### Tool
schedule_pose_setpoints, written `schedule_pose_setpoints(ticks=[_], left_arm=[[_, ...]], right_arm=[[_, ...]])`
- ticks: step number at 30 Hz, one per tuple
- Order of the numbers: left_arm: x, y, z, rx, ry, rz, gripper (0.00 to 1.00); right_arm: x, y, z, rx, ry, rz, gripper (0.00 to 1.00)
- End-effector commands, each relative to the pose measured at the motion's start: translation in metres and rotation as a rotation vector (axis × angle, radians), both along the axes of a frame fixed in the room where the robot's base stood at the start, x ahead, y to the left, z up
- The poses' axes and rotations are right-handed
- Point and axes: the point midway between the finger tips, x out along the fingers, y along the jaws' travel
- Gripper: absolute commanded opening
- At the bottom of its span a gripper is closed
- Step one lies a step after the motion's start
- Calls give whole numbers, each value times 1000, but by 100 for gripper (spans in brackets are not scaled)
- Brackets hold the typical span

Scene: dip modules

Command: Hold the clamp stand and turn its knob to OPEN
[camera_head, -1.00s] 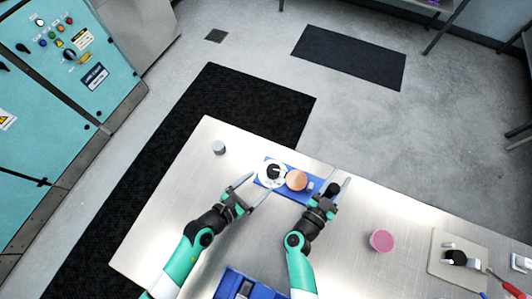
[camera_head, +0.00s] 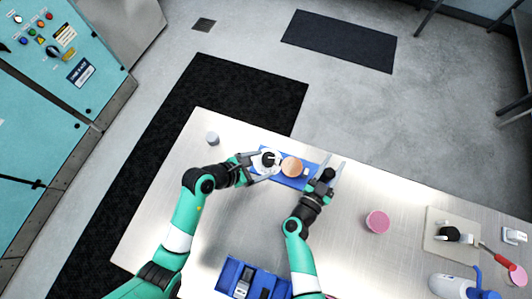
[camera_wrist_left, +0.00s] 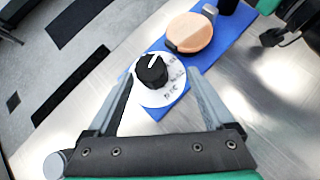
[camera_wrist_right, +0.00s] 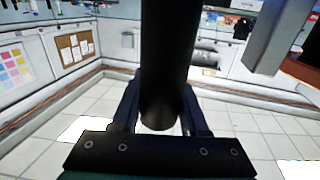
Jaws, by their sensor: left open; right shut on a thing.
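The clamp stand has a blue base (camera_head: 312,182) with a white dial (camera_head: 259,161), a black knob (camera_head: 268,159) and a copper-coloured disc (camera_head: 291,167). In the left wrist view the black knob (camera_wrist_left: 151,70) has a white pointer line; the dial lettering is too small to read. My left gripper (camera_head: 262,166) is open, its fingers on either side of the dial with the knob between them. I see no finger touching the knob. My right gripper (camera_head: 329,174) is shut on the stand's black post at the base's right end. The post (camera_wrist_right: 168,60) fills the middle of the right wrist view.
A grey cylinder (camera_head: 212,138) stands at the table's far left. A blue bin (camera_head: 228,275) sits at the front. A pink cup (camera_head: 377,221) and a beige plate with a black part (camera_head: 437,240) are to the right. The table between is clear.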

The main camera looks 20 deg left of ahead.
Motion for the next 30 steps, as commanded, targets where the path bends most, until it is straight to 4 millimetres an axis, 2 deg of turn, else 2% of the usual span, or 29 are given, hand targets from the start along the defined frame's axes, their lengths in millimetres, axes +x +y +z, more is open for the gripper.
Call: schedule_pose_setpoints(ticks=[1, 4, 10, 15, 20, 23, 30], left_arm=[[14, 2, 11, 50, 39, -62, 86], [23, 8, 30, 146, 142, -182, 86], [24, 24, 69, 270, 300, -329, 86], [20, 29, 81, 301, 349, -366, 86], [20, 28, 78, 301, 354, -368, 86], [21, 24, 68, 299, 354, -369, 86], [29, 6, 18, 300, 358, -370, 86]], right_arm=[[0, 0, -1, -1, 2, 0, 0], [0, 0, -1, -1, 2, 0, 0], [0, 0, -1, -1, 2, 0, 0], [0, 0, -1, -1, 2, 0, 0], [0, 0, -1, -1, 2, 0, 0], [0, 0, -1, -1, 2, 0, 0], [0, 0, -1, -1, 2, 0, 0]])
